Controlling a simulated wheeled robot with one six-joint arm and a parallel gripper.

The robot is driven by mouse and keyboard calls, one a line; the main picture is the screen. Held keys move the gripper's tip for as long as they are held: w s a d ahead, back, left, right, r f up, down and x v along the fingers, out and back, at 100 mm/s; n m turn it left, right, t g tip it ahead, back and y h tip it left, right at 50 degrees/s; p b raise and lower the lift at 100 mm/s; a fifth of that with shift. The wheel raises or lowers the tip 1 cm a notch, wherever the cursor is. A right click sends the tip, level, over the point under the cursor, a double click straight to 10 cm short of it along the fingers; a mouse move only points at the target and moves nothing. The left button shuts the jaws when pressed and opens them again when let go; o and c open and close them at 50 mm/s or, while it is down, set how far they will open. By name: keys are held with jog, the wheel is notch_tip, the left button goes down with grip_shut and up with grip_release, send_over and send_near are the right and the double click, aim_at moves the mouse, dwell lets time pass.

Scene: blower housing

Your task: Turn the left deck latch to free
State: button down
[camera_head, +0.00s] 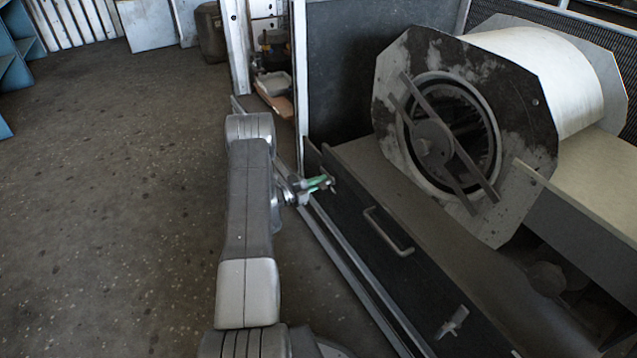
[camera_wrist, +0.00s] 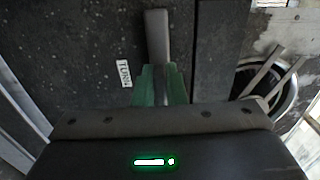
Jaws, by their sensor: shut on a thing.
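The left deck latch (camera_wrist: 157,38) is a grey bar in the wrist view, pointing up the picture from between the green fingers of my gripper (camera_wrist: 160,88). My gripper is shut on the latch; the fingers hide its lower part. In the head view my gripper (camera_head: 320,184) reaches the far left end of the dark deck front panel (camera_head: 405,275), where only a small bit of the latch (camera_head: 332,181) shows. A small white label reading "TURN" (camera_wrist: 125,73) lies left of the latch in the wrist view.
A second latch (camera_head: 452,322) sits near the panel's right end, with a grey pull handle (camera_head: 388,232) between the two. Behind the panel stands the blower housing (camera_head: 520,75) with its round opening and crossbars. The floor (camera_head: 110,200) at left is clear.

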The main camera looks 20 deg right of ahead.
jog(key=c, duration=1.5)
grip_release()
jog(key=a+p, duration=0.1)
jog(key=a, duration=0.3)
jog(key=a+p, duration=0.1)
jog(key=a, duration=0.4)
jog(key=s+a+p, duration=0.1)
jog(key=a, duration=0.3)
jog(key=shift+a, duration=0.4)
jog(key=shift+d, duration=0.1)
jog(key=d+b, duration=0.1)
jog(key=d, duration=0.3)
jog(key=d+b, duration=0.1)
jog(key=d, duration=0.4)
jog(key=w+d+b, duration=0.1)
jog(key=d, duration=0.3)
jog(key=shift+d, duration=0.35)
jog(key=shift+a, duration=0.2)
